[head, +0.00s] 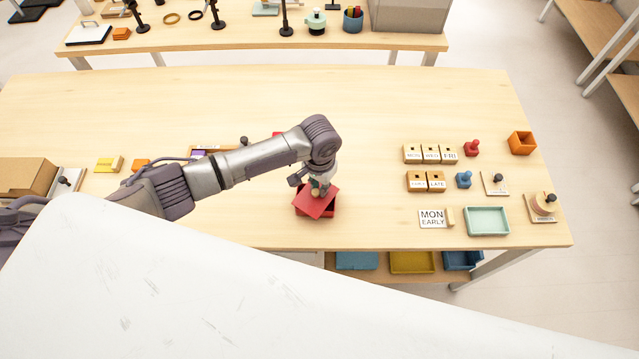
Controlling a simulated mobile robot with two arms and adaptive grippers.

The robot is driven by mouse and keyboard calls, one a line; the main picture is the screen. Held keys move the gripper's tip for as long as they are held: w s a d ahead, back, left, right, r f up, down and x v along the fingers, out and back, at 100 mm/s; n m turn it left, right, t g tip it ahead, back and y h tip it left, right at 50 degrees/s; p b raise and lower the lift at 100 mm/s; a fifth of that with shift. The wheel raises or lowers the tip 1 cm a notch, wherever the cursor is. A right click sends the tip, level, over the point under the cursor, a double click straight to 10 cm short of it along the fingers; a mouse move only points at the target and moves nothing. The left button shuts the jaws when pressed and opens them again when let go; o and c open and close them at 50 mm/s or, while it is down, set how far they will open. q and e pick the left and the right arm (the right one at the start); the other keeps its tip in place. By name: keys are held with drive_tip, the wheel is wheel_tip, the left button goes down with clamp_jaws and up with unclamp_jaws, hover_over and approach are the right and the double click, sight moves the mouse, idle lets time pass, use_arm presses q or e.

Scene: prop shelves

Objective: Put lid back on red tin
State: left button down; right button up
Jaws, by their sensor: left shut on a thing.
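My left gripper (318,190) reaches down from the bent arm at the middle of the table's front half. It is shut on the red lid (314,206), a flat square that sits turned and looks tilted over the red tin (331,211). Dark red sides of the tin show below and to the right of the lid. The lid hides most of the tin's opening, and I cannot tell whether lid and rim touch. The fingertips are small and partly hidden by the wrist. My right gripper is not in view.
Right of the tin stand lettered blocks (430,154), red (472,148) and blue (464,179) pegs, an orange box (521,143) and a mint tray (487,221). A cardboard box (28,177) is far left.

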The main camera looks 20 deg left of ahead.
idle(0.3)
use_arm(q)
drive_tip(key=c, duration=0.6)
unclamp_jaws()
drive_tip(key=shift+o, duration=0.2)
wheel_tip(320, 180, up, 5)
drive_tip(key=p, duration=0.5)
drive_tip(key=shift+r, duration=1)
drive_tip(key=shift+c, duration=0.3)
